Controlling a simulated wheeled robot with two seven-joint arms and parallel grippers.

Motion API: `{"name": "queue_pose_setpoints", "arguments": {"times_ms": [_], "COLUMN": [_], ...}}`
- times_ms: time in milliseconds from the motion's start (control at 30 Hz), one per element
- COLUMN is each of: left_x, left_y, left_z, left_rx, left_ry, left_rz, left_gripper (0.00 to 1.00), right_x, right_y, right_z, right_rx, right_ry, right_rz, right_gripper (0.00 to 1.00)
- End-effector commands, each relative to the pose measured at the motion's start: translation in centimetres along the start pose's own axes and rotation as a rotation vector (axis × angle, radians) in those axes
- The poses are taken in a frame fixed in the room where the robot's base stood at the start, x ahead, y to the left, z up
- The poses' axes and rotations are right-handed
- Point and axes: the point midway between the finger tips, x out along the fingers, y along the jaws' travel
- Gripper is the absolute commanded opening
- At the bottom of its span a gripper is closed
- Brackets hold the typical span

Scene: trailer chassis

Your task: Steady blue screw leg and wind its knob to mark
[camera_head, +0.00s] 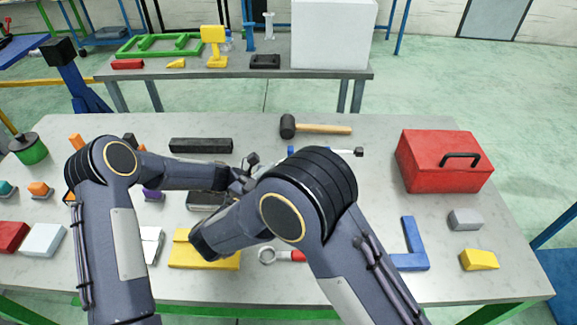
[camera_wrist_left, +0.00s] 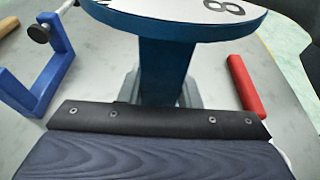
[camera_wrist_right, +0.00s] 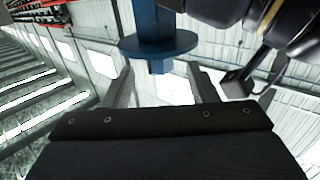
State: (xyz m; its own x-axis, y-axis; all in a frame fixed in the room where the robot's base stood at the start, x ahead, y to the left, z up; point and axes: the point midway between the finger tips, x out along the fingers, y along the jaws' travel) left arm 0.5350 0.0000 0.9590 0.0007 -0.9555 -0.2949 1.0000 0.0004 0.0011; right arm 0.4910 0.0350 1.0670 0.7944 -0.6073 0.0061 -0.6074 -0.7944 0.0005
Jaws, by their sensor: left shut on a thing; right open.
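The blue screw leg shows close up in the left wrist view as a blue square post (camera_wrist_left: 165,68) under a wide disc (camera_wrist_left: 190,18) with a pale face marked 8. My left gripper (camera_wrist_left: 160,90) is shut on the post. In the right wrist view, a blue round flange (camera_wrist_right: 158,44) with a short stub (camera_wrist_right: 155,66) hangs beyond the fingers. My right gripper (camera_wrist_right: 160,76) is open, its fingers on either side of the stub with gaps. In the head view my right arm hides most of the leg and the right fingertips. I cannot make out a mark.
A blue frame with a screw rod (camera_wrist_left: 35,85) and a red bar (camera_wrist_left: 245,85) lie near the leg in the left wrist view. A mallet (camera_head: 320,128), red toolbox (camera_head: 430,175), yellow block (camera_head: 205,260) and blue square (camera_head: 412,240) lie on the grey bench (camera_head: 350,275).

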Motion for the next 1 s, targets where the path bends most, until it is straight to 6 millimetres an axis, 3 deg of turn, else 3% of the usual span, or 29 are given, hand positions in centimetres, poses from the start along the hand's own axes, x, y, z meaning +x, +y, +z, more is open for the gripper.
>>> {"name": "queue_pose_setpoints", "arguments": {"times_ms": [200,400,800,1000], "left_x": [0.0,0.0,0.0,0.0], "left_y": [0.0,0.0,0.0,0.0], "left_z": [0.0,0.0,0.0,0.0], "left_rx": [0.0,0.001,0.001,0.0], "left_ry": [-0.001,0.0,0.0,0.0], "left_rz": [0.0,0.0,0.0,0.0], "left_gripper": [0.0,0.0,0.0,0.0], "right_x": [-4.5,-6.4,-6.5,-4.2], "right_y": [-0.1,0.0,0.1,1.0], "right_z": [0.1,0.1,0.0,-1.1], "right_rx": [-0.001,-0.001,-0.001,0.019], "right_ry": [-0.002,-0.002,0.001,0.049], "right_rz": [-0.004,-0.002,-0.006,-0.143], "right_gripper": [0.53,0.53,0.53,0.53]}}
